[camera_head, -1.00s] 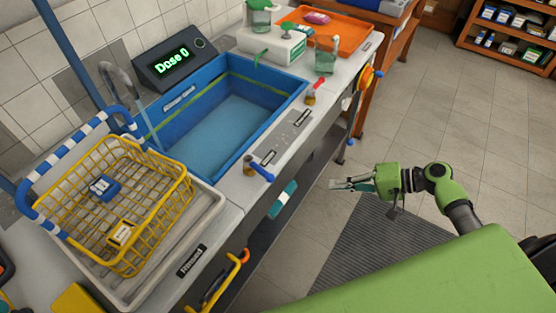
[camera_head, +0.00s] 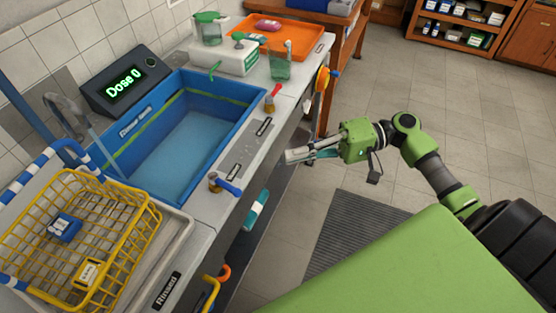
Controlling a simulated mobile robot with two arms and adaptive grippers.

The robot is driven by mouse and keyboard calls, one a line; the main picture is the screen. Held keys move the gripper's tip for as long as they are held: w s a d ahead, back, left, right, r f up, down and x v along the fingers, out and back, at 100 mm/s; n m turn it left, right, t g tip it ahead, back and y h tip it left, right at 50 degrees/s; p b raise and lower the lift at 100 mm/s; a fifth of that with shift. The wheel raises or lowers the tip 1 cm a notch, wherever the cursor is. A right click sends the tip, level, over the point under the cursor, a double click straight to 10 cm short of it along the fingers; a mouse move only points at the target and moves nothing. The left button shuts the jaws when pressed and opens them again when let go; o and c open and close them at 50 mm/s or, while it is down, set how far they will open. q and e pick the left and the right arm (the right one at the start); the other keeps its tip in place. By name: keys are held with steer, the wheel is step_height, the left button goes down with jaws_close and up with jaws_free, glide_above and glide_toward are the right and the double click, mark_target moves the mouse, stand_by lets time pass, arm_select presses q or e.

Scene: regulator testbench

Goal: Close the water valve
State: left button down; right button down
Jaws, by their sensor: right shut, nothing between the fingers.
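A valve with a blue lever (camera_head: 228,187) stands on the counter strip in front of the blue sink (camera_head: 172,178). A valve with a red lever (camera_head: 275,92) stands further back on the same strip. I cannot read which valve is labelled for water. A bluish water stream (camera_head: 106,155) runs from the curved tap (camera_head: 62,108) into the sink, which holds water. My right gripper (camera_head: 288,157) is shut and empty, near the counter's front edge between the two valves in the picture, touching neither. My left gripper is out of view.
A yellow wire basket (camera_head: 152,232) sits on a tray at the lower left. A glass jar (camera_head: 280,66) and an orange tray (camera_head: 302,36) are at the counter's far end.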

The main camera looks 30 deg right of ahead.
steer(key=p, duration=0.2)
glide_toward(226, 186)
steer(key=w+a, duration=0.2)
steer(key=w, duration=0.3)
steer(key=s+a, duration=0.1)
steer(key=s+a+f+p, duration=0.1)
steer(key=shift+s+a+f, duration=0.25)
steer(key=shift+a, duration=0.05)
steer(key=shift+w+p, duration=0.1)
steer(key=shift+p, duration=0.2)
